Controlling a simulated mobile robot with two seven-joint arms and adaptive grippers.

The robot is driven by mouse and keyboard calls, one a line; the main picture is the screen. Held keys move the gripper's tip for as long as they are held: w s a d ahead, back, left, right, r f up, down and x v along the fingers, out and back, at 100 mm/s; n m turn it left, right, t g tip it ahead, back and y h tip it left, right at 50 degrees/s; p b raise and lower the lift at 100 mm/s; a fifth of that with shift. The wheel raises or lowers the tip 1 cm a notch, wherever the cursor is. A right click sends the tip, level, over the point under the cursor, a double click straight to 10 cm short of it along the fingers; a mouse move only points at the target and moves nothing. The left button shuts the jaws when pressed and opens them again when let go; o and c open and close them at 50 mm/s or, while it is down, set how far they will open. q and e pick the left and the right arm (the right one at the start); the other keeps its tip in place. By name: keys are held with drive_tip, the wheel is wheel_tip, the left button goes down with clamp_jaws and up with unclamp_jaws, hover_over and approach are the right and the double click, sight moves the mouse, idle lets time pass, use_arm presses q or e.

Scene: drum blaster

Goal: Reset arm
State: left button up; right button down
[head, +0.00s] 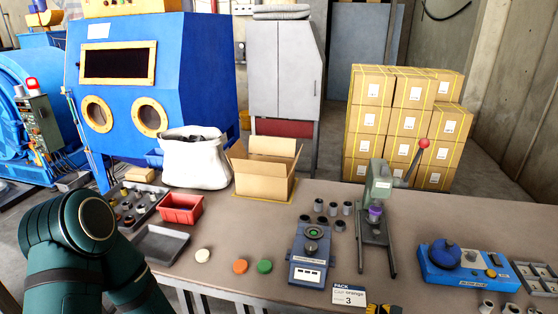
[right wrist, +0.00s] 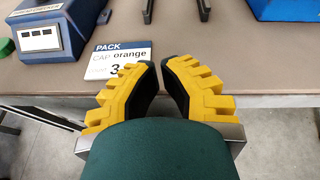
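My right gripper (head: 383,309) shows at the bottom edge of the head view, by the table's front edge. In the right wrist view its two yellow fingers with dark pads (right wrist: 162,66) stand a narrow gap apart, with nothing between them. It is open and empty. A white card (head: 349,295) reading "PACK CAP orange 3" lies just ahead of it; it also shows in the right wrist view (right wrist: 117,62). My left arm is folded at the lower left of the head view, and its gripper is out of view.
The table (head: 215,270) holds a blue-grey device (head: 311,262), a press (head: 378,200) with a red-knobbed lever, and a blue base (head: 468,270). White, orange (head: 240,267) and green (head: 264,267) discs lie left. A red bin (head: 181,210) and open carton (head: 264,177) stand behind.

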drive_tip(key=s+a+f+n+g+y, duration=0.2)
drive_tip(key=s+a+n+g+y, duration=0.15)
drive_tip(key=a+n, duration=0.5)
drive_tip(key=s+a+f+n+g+y, duration=0.2)
drive_tip(key=a+n+y, duration=0.2)
drive_tip(key=a+n, duration=0.45)
use_arm(q)
drive_tip(key=shift+w, duration=0.35)
use_arm(e)
drive_tip(key=s+n+g+h, duration=0.1)
drive_tip(key=s+n+g, duration=0.5)
drive_tip(key=n, duration=1.2)
drive_tip(key=s, duration=0.4)
drive_tip(key=shift+s+a+r+g, duration=0.25)
drive_tip(key=shift+s+a+g, duration=0.1)
drive_tip(key=shift+s, duration=0.05)
